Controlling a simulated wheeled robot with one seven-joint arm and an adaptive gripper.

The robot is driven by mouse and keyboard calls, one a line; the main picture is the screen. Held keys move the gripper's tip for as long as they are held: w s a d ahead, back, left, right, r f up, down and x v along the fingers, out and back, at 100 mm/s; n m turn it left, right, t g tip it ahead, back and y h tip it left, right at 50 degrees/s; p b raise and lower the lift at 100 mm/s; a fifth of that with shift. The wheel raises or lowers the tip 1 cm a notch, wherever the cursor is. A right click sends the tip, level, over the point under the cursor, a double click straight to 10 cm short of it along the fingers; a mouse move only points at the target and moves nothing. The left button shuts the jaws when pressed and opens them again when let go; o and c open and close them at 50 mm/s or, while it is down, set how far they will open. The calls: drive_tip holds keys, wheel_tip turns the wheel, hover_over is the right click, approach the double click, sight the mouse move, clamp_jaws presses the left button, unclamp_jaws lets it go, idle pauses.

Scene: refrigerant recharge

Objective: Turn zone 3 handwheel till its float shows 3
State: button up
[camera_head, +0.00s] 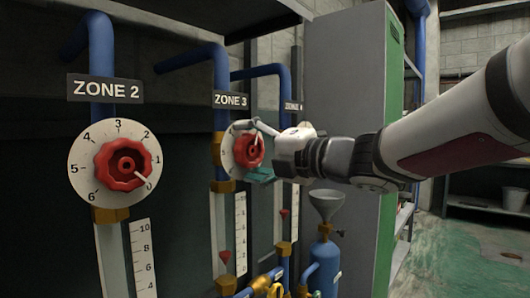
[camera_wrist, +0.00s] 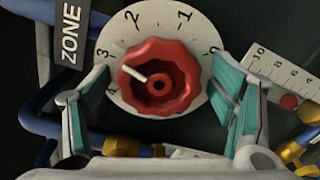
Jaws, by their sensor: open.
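The zone 3 red handwheel (camera_wrist: 180,95) sits on a white numbered dial (camera_wrist: 112,75), between the two fingers of my gripper (camera_wrist: 163,80) in the wrist view. The fingers are open, with a visible gap on each side of the wheel. The white pointer (camera_wrist: 133,73) points to the upper left, toward the side of the 3. In the head view, the handwheel (camera_head: 248,150) is partly hidden behind my gripper (camera_head: 262,150). The red zone 3 float (camera_head: 224,257) sits in the tube below, low beside its scale (camera_head: 240,225); its exact reading is too small to tell.
The zone 2 handwheel (camera_head: 122,165) and its scale (camera_head: 143,255) stand to the left. A blue cylinder (camera_head: 325,262) with a grey funnel (camera_head: 326,204) stands below my arm. A grey-green cabinet (camera_head: 345,100) is close behind it. Open floor (camera_head: 475,265) lies to the right.

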drive_tip(key=v, duration=1.1)
drive_tip(key=shift+s+d, duration=0.3)
drive_tip(key=w+d+f+m+t+h, duration=0.25)
drive_tip(key=d+m+t+h, duration=0.35)
drive_tip(key=d+m+h, duration=0.45)
drive_tip(key=s+d+f+m+g+h, duration=0.35)
drive_tip(key=d+f+m+h, duration=0.2)
drive_tip(key=d+m, duration=0.45)
drive_tip(key=s+f+m+g+h, duration=0.1)
drive_tip(key=s+f+m+g, duration=0.7)
drive_tip(key=s+f, duration=0.6)
drive_tip(key=s+a+f+m+g+y, duration=0.1)
drive_tip(key=s+a+f+m+g, duration=0.1)
drive_tip(key=s, duration=0.5)
drive_tip(key=s+a+f+m+g+y, duration=0.2)
drive_tip(key=s+a+f+g, duration=0.1)
drive_tip(key=s, duration=0.5)
wheel_tip(320, 180, up, 24)
drive_tip(key=t+p, duration=0.3)
drive_tip(key=p, duration=1.9)
drive_tip(key=shift+s+f+t, duration=0.15)
drive_tip(key=shift+s+t, duration=0.1)
drive_tip(key=shift+t, duration=0.1)
